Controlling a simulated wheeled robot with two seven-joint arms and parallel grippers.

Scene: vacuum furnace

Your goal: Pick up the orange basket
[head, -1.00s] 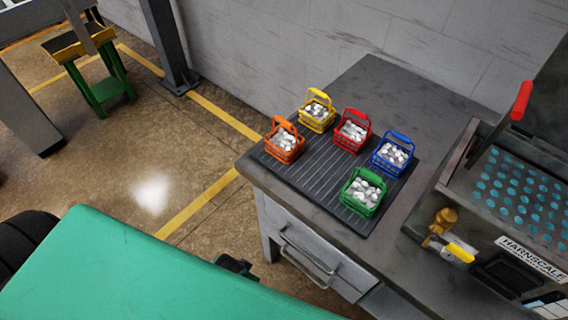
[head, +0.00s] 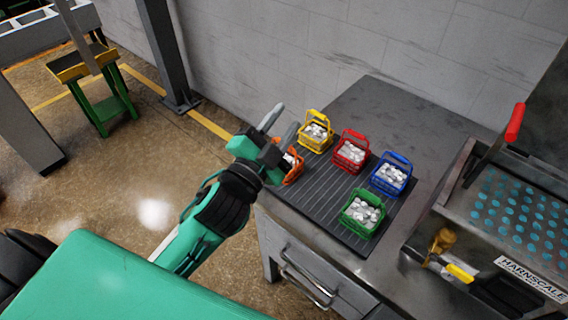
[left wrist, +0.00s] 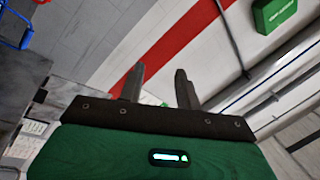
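The orange basket (head: 294,168) stands at the left end of a dark ribbed mat (head: 318,198) on the grey bench and holds white pieces. My left gripper (head: 279,124) is in front of it in the head view and hides much of it. The gripper's two fingers are apart with nothing between them and point up and to the right. In the left wrist view the fingers (left wrist: 158,90) are also spread and empty, against wall and ceiling. The orange basket does not show there. My right gripper is not in view.
A yellow basket (head: 316,138), a red basket (head: 350,155), a blue basket (head: 391,178) and a green basket (head: 361,217) stand on the same mat. A machine with a red-handled lever (head: 515,123) stands at the right. A grey wall is behind the bench.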

